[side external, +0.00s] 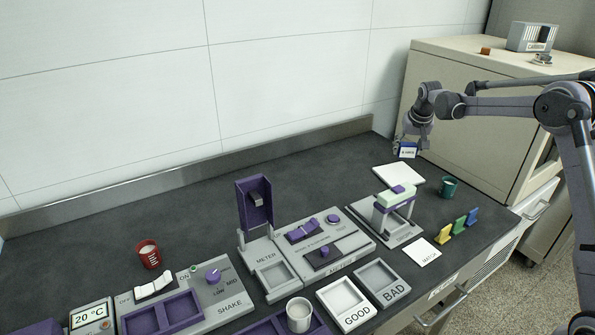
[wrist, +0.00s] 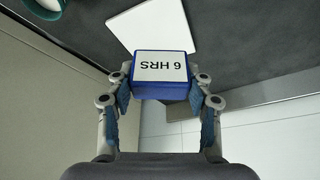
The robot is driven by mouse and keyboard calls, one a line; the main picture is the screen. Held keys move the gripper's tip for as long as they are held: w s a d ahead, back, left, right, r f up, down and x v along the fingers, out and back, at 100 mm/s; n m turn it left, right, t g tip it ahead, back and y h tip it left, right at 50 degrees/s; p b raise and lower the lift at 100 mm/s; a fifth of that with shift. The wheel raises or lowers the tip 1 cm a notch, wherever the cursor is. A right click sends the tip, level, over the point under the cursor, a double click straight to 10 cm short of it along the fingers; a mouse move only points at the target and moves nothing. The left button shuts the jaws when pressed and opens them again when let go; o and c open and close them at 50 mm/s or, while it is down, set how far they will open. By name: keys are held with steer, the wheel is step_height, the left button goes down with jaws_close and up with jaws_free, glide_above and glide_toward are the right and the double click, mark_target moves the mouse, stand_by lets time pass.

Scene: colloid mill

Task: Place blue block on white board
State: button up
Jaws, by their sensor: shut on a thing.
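The blue block (wrist: 161,67) has a white label reading "6 HRS" in the wrist view, where the label appears upside down. My gripper (wrist: 160,80) is shut on it, one finger on each side. In the side view the blue block (side external: 407,150) hangs below my gripper (side external: 408,142), near the back wall and the beige cabinet. The white board (side external: 398,175) lies flat on the dark counter, lower in the picture than the block. In the wrist view the white board (wrist: 155,24) shows just beyond the block, partly covered by it.
A green cup (side external: 449,187) stands right of the board. A stand with a pale green top (side external: 396,196) is in front of it. Small yellow, green and blue pieces (side external: 458,224) and a "MATCH" card (side external: 428,254) lie nearby. The beige cabinet (side external: 480,105) borders the right.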

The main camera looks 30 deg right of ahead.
steer(key=s+d+m, duration=0.2)
steer(key=s+d, duration=0.3)
steer(key=d, duration=0.6)
glide_above(398, 171)
steer(key=s+a, duration=0.1)
steer(key=shift+g+h, duration=0.3)
step_height(398, 171, down, 7)
steer(key=shift+s+r, duration=0.15)
steer(key=shift+r, duration=0.05)
steer(key=shift+f, duration=2)
steer(key=shift+f, duration=0.15)
steer(key=o, duration=1.2)
steer(key=shift+c, duration=0.2)
